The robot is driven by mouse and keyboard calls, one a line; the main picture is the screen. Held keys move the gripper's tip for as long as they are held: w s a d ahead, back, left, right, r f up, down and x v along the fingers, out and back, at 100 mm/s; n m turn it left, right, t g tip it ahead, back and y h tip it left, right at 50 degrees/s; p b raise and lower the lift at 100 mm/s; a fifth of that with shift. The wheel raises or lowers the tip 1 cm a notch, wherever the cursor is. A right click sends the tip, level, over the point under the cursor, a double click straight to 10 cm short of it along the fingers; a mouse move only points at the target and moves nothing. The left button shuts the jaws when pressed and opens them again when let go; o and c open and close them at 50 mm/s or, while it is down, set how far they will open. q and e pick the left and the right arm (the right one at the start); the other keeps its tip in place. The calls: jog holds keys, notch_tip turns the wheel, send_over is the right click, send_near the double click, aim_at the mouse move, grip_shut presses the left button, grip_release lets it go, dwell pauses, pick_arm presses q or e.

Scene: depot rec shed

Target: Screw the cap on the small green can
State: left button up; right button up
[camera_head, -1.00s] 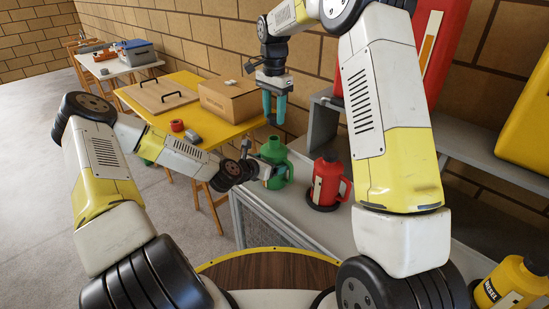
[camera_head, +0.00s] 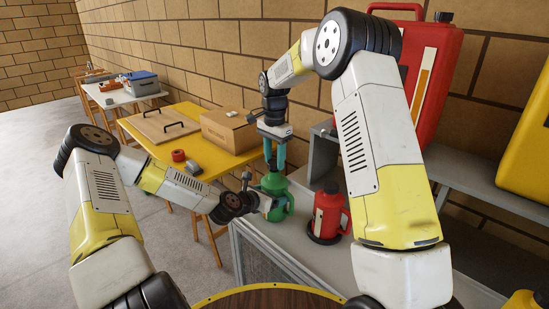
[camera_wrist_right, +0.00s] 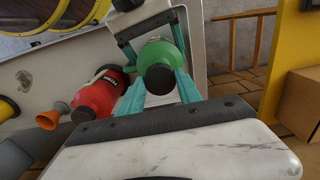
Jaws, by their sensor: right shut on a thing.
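The small green can (camera_head: 276,232) stands upright on the grey bench, with its handle to the right. My right gripper (camera_head: 274,158) points straight down just above its mouth. In the right wrist view its teal fingers (camera_wrist_right: 160,88) are shut on a black cap (camera_wrist_right: 159,77), which covers the mouth of the green can (camera_wrist_right: 160,52). I cannot tell whether the cap touches the can. My left gripper (camera_head: 264,204) is at the can's left side. In the right wrist view its fingers lie on either side of the can; their contact is unclear.
A red can (camera_head: 328,214) stands close on the right of the green can. A large red jerrycan (camera_head: 425,75) is on the shelf behind. A yellow table (camera_head: 205,158) at left holds a cardboard box (camera_head: 228,131) and a red tape roll (camera_head: 178,155).

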jog(key=shift+f, duration=0.65)
jog(key=shift+f, duration=0.55)
